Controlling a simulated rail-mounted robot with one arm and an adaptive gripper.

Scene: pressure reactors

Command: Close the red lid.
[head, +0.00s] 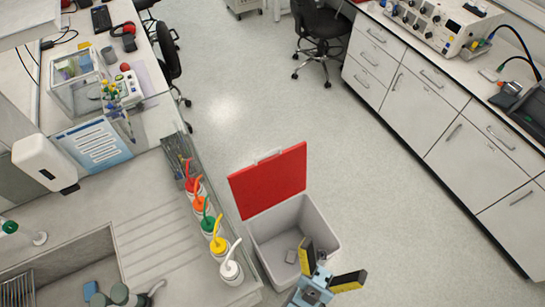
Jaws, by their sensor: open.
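The red lid (269,181) stands raised and open, tilted up along the far edge of a light grey bin (325,224) on the floor. A pale handle piece shows at the lid's top edge. My gripper (327,268) is at the bottom of the picture, over the near right part of the bin. Its two black and yellow fingers are spread apart with nothing between them. It is apart from the lid, which is farther up and to the left in the picture.
A counter with a row of wash bottles (208,222) and a sink (65,265) stands left of the bin. White drawer cabinets (440,130) line the right side. Office chairs (320,30) stand farther back. The floor right of and beyond the bin is clear.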

